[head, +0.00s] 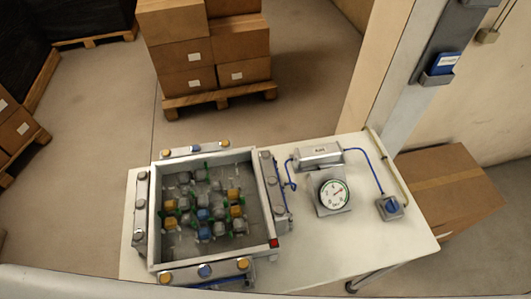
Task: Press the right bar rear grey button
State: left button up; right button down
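The right bar (274,190) is a grey metal bar along the right side of an open crate (248,160) on the white table. Its rear button (265,155) is a small round grey knob at the far end. More small grey buttons sit further forward on the same bar, too small to tell apart well. A red patch (274,243) shows at the crate's near right corner. Neither of my grippers is in view, and nothing touches the bar.
Similar bars with grey, orange and blue buttons lie at the crate's rear (194,149), left (140,215) and front (204,271). A dial gauge (334,194), a grey cylinder (318,156) and blue hoses stand right. The table's front right (350,250) is clear.

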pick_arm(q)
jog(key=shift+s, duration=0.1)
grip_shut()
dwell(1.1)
